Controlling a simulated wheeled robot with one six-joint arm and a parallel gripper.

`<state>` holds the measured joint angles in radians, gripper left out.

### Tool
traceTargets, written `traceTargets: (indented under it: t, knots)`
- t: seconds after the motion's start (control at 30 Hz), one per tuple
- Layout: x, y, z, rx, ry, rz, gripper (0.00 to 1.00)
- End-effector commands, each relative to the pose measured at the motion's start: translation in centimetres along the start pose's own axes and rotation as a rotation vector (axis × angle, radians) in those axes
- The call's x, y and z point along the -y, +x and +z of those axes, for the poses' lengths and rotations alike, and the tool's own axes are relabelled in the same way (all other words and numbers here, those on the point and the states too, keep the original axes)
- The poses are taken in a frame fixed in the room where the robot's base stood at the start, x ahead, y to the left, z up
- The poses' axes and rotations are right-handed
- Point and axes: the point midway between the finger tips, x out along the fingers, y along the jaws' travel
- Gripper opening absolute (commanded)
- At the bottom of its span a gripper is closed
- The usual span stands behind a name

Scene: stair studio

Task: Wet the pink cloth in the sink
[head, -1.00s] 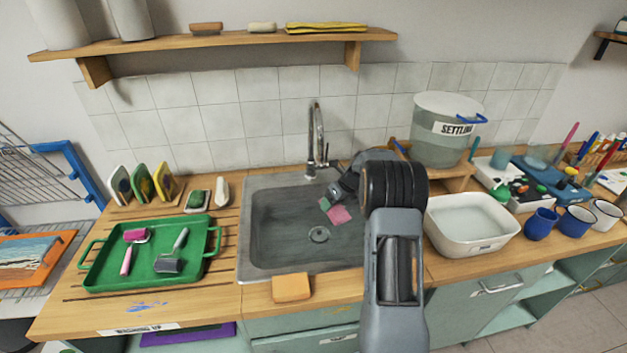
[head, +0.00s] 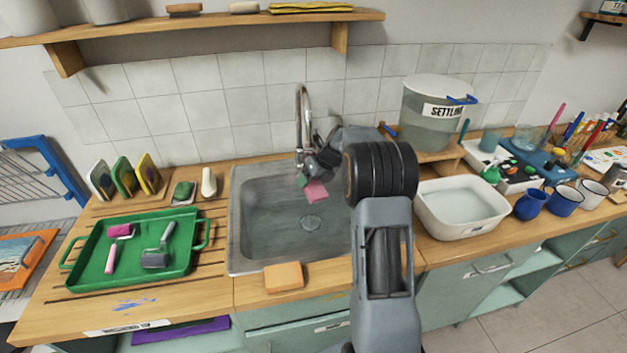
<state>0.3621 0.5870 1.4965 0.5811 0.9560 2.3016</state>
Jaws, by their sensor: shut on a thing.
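The pink cloth (head: 316,192) hangs at the tip of my gripper (head: 308,178), over the back part of the sink (head: 262,240). The jaws are shut on it, though the fingers are mostly hidden by my wrist. A small green patch shows beside the pink at the jaws. The cloth is close to the faucet (head: 302,120), a little below and to the right of its spout. I see no running water, and the basin floor around the drain shows no pooled water.
An orange sponge (head: 284,276) lies on the sink's front edge. A green tray (head: 110,280) with rollers sits to the left. A white basin (head: 462,226) of water and a bucket labelled "SETTLING" (head: 428,135) stand to the right. My arm covers the sink's right side.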

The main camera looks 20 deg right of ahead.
Motion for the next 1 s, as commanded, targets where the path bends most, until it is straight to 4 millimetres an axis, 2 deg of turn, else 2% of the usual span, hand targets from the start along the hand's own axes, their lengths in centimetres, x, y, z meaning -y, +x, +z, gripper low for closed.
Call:
traceTargets:
  t: [0.03, 1.0]
  knots:
    - [0.3, 0.7, -0.3, 0.000, 0.000, 0.000, 0.49]
    - [3.3, 8.9, -3.9, 0.000, 0.003, -0.001, 0.49]
